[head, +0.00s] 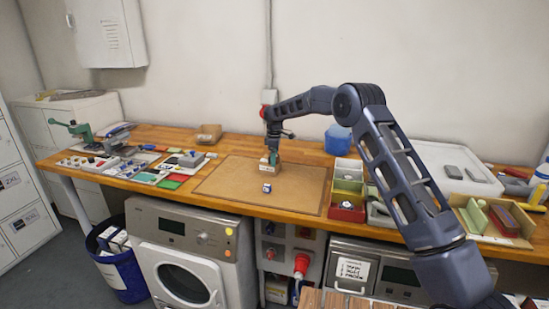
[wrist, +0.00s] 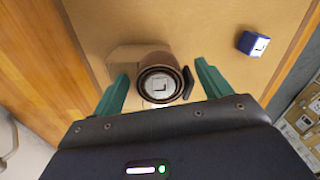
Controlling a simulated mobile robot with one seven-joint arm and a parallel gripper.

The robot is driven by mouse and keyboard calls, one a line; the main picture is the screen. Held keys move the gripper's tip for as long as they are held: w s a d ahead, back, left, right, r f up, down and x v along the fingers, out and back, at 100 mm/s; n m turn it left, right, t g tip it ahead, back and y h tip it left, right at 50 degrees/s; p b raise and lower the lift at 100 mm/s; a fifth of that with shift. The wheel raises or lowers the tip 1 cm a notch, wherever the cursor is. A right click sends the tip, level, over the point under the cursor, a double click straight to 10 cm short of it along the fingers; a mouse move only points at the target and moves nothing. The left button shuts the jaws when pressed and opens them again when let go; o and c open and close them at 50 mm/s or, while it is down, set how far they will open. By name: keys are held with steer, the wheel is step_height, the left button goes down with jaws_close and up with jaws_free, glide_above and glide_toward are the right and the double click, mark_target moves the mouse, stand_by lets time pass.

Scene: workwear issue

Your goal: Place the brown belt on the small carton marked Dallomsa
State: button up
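The brown belt (wrist: 150,63) is rolled into a coil with a white label marked L in its middle; a short dark end sticks out on its right. My gripper (wrist: 163,84) is open, with one green finger on each side of the coil and a gap at both sides. A small tan carton (wrist: 121,57) shows under and left of the coil, partly covered by it; the coil appears to rest on it. In the head view the carton (head: 269,168) stands on the brown mat below my gripper (head: 272,155). No name on it is readable.
A small blue and white box (head: 267,188) stands on the mat (head: 230,188) in front of the carton. A red box (head: 347,213) and other trays stand to the right, tools and cards to the left. The rest of the mat is clear.

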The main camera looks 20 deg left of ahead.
step_height(320, 180, up, 12)
steer(key=shift+r, duration=0.2)
stand_by(0.5)
steer(key=d+r+m, duration=0.3)
steer(key=d+r, duration=0.6)
steer(key=d, duration=0.2)
steer(key=s+d+r+m+t, duration=0.15)
steer(key=s+d+r, duration=0.3)
steer(key=d, duration=0.45)
steer(key=s+d+r+m, duration=0.3)
steer(key=s+d, duration=0.2)
steer(key=d, duration=0.4)
steer(key=s+d+r+m+t, duration=0.1)
steer(key=s+d+r+m, duration=0.2)
steer(key=d, duration=0.6)
steer(key=s+d+m, duration=0.4)
steer(key=s+d, duration=0.9)
steer(key=s, duration=0.3)
steer(key=s+d+f+m, duration=0.1)
steer(key=s+d+f, duration=0.2)
steer(key=s, duration=0.2)
steer(key=s+d+f+m+t, duration=0.1)
steer(key=s+d+f+m, duration=0.1)
steer(key=s, duration=0.4)
steer(key=s+d+f+m+t, duration=0.1)
steer(key=s+d+f+m, duration=0.1)
steer(key=s+d+f, duration=0.2)
steer(key=shift+s+f, duration=0.5)
steer(key=shift+s, duration=0.3)
